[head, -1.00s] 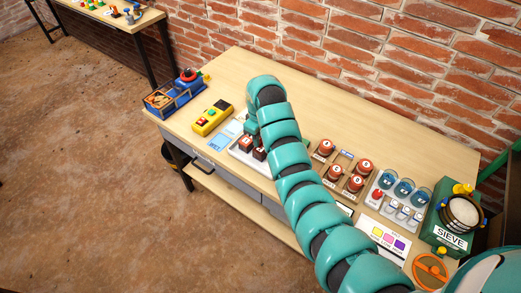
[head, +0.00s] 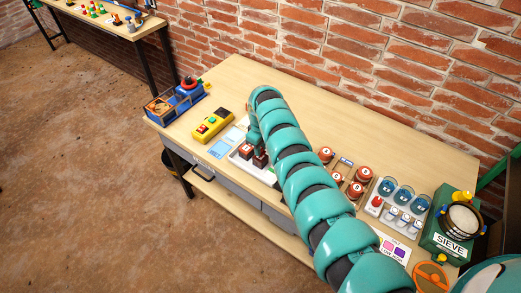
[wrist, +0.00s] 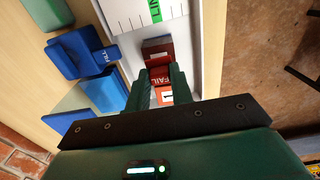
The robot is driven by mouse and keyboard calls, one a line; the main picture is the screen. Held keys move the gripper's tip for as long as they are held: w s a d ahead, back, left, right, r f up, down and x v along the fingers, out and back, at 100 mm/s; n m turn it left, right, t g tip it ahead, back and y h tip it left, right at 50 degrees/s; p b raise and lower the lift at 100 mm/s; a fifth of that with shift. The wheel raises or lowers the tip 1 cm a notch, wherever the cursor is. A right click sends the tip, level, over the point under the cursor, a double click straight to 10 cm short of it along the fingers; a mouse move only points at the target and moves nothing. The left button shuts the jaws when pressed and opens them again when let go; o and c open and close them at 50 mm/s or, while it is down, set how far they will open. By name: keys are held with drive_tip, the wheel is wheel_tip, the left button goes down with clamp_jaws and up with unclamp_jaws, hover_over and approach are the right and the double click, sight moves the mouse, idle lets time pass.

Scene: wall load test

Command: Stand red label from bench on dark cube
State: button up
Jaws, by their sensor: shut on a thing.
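My gripper (wrist: 160,73) is shut on a red label (wrist: 161,77) marked FAIL, which shows between the two green fingers in the wrist view. An orange-red face with a white patch marked 1 (wrist: 166,96) shows just below it; I cannot tell whether it belongs to the label. A dark cube (wrist: 157,50) with a reddish side lies just beyond the fingertips, over the white tray (wrist: 187,45). My arm hides much of the gripper and label there.
A blue FILL piece (wrist: 85,52) lies left of the fingers in the wrist view. On the bench (head: 290,90) stand a yellow button box (head: 212,125), red-topped jars (head: 363,174), blue-lidded cups (head: 403,194) and a green sieve (head: 452,240). The back strip is clear.

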drive_tip(key=shift+f, duration=0.95)
drive_tip(key=shift+f, duration=0.2)
drive_tip(key=o, duration=0.9)
drive_tip(key=shift+r, duration=0.1)
drive_tip(key=shift+o, duration=0.2)
drive_tip(key=shift+r, duration=1.75)
wheel_tip(320, 180, up, 9)
drive_tip(key=b, duration=0.2)
